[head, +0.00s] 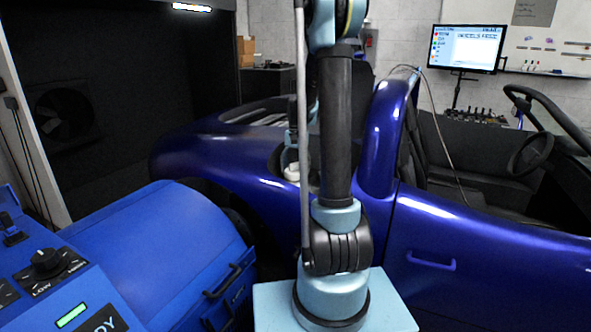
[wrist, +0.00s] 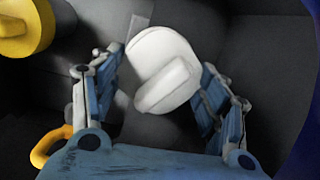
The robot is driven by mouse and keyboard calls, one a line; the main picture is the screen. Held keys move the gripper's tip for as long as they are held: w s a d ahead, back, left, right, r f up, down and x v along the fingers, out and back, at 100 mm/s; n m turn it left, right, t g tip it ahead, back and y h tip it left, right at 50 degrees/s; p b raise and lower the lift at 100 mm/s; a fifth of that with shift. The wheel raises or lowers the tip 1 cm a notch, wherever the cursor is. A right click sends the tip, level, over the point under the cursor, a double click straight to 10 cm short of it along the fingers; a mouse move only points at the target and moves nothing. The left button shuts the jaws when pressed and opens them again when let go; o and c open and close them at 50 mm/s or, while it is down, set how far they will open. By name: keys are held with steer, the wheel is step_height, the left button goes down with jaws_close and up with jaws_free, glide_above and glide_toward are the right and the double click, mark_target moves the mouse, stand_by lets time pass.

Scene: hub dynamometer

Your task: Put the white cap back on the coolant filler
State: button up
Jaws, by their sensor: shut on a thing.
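The white cap (wrist: 163,68) is round with a raised grip bar and sits between the blue finger pads of my gripper (wrist: 160,90) in the wrist view. My gripper is shut on it. The cap looks a little turned in the grip, over dark grey surfaces; I cannot tell whether it touches anything beneath. In the head view a small white shape, likely the cap (head: 292,172), shows just left of my arm link, in an opening of the blue car's rear body. The coolant filler cannot be made out in either view.
A yellow cap (wrist: 22,28) stands at the top left of the wrist view, and a yellow-orange loop (wrist: 48,148) lies close to the left finger. The blue car (head: 450,240) fills the right of the head view. A blue machine (head: 160,250) stands at the left.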

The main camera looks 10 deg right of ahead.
steer(key=shift+f, duration=0.15)
steer(key=o, duration=0.8)
steer(key=shift+c, duration=0.2)
step_height(320, 180, up, 11)
steer(key=w, duration=0.1)
steer(key=shift+d, duration=0.35)
stand_by(0.4)
steer(key=shift+w, duration=0.1)
